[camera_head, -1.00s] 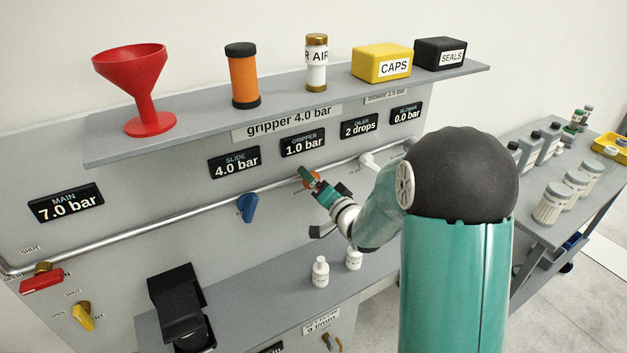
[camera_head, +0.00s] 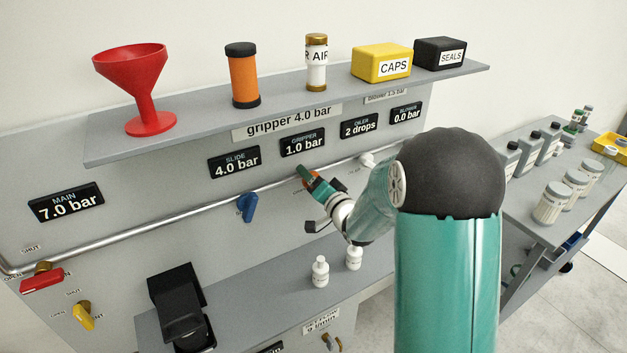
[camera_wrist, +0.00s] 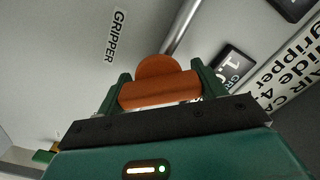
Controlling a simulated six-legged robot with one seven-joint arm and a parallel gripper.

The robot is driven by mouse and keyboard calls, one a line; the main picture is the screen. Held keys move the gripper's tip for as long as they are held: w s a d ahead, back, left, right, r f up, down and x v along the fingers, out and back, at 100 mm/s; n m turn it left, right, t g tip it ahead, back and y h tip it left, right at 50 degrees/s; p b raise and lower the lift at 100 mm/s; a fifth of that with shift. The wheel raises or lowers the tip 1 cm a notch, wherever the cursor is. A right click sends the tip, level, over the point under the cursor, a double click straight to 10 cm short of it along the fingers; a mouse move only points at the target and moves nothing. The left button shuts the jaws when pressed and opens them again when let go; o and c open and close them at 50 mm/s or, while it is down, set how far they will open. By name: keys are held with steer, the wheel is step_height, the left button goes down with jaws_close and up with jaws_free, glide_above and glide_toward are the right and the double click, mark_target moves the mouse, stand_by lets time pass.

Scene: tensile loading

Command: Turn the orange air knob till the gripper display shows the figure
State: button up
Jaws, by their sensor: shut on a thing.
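The orange air knob (camera_wrist: 160,88) sits between the two green fingers of my gripper (camera_wrist: 160,95) in the wrist view. The gripper is shut on it. In the head view my gripper (camera_head: 308,178) is at the panel, and the orange knob (camera_head: 311,173) is mostly hidden behind it. The gripper display (camera_head: 303,142) is just above and reads 1.0 bar. The display also shows partly in the wrist view (camera_wrist: 234,68).
A blue knob (camera_head: 247,207) is left of my gripper, and a white knob (camera_head: 367,160) is to its right. A metal pipe (camera_head: 190,213) runs along the panel. White bottles (camera_head: 320,271) stand on the ledge below. The shelf (camera_head: 200,133) overhangs the displays.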

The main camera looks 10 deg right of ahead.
steer(key=n, duration=0.6)
steer(key=shift+a, duration=0.1)
steer(key=n, duration=0.7)
steer(key=shift+s+a+n, duration=0.1)
steer(key=shift+a+n, duration=0.05)
steer(key=shift+n, duration=0.15)
steer(key=n, duration=0.5)
steer(key=shift+a+n, duration=0.1)
steer(key=shift+n, duration=0.2)
steer(key=n, duration=0.4)
steer(key=shift+n, duration=0.3)
steer(key=o, duration=1)
